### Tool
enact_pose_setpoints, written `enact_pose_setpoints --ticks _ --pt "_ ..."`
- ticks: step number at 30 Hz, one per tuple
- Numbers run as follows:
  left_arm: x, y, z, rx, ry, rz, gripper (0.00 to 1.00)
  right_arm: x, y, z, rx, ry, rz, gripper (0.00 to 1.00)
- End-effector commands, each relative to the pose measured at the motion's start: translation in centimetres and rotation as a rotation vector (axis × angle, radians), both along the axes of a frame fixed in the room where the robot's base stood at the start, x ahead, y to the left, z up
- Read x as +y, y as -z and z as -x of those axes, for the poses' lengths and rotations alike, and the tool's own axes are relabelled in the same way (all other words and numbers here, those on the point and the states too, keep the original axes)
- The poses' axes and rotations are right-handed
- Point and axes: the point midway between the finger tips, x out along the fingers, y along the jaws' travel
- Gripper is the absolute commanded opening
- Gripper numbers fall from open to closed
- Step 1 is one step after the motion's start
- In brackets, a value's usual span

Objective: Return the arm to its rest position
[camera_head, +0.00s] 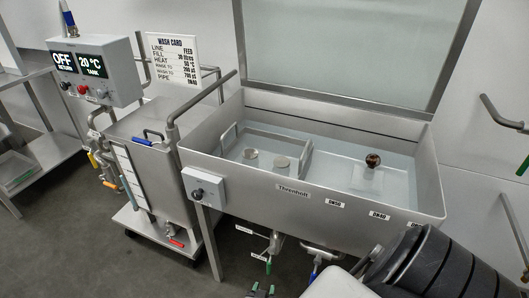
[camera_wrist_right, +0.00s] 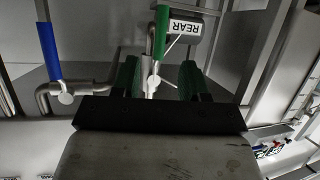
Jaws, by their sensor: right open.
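My right arm comes in from the lower right in the head view, in front of the steel tank (camera_head: 300,205). My right gripper (camera_head: 262,291) shows only as green fingertips at the bottom edge there. In the right wrist view the right gripper (camera_wrist_right: 157,80) has its two green fingers apart, with nothing held between them. A green valve handle (camera_wrist_right: 160,30) and a label reading REAR (camera_wrist_right: 184,28) lie beyond the fingers. A blue valve handle (camera_wrist_right: 48,45) is to the left. I cannot tell the gap to the valves. My left gripper is not in view.
Under the tank hang valves with a green handle (camera_head: 268,266) and a blue handle (camera_head: 314,272). A wheeled steel unit (camera_head: 150,175) with a control box (camera_head: 105,75) stands left. Dark floor (camera_head: 80,250) is clear at lower left.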

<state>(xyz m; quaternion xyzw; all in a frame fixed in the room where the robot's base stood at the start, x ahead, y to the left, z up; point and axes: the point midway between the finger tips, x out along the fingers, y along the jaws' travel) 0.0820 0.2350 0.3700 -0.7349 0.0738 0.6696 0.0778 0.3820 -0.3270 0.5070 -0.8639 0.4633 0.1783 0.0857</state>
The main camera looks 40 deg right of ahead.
Motion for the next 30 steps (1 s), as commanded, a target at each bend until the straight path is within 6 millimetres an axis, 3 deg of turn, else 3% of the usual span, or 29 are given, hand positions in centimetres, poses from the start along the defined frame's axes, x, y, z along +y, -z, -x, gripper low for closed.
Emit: enact_pose_setpoints --ticks 14,17,20,23,24,30 --pt "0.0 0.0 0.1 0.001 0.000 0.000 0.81 0.0 0.1 0.0 0.003 -0.020 -0.003 0.44" --pt "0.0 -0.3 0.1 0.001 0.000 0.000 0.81 0.7 0.8 0.4 0.024 -0.134 -0.026 0.44" --pt "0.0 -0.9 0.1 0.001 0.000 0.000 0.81 2.7 2.8 2.1 0.103 -0.362 -0.095 0.44" --pt "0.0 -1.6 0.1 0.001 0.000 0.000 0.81 5.8 5.8 6.8 0.279 -0.634 -0.206 0.44" --pt "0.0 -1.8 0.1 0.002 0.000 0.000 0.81 7.0 7.1 9.5 0.372 -0.728 -0.253 0.44" --pt "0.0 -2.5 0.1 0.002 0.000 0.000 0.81 9.4 10.4 22.1 0.790 -0.977 -0.393 0.44"
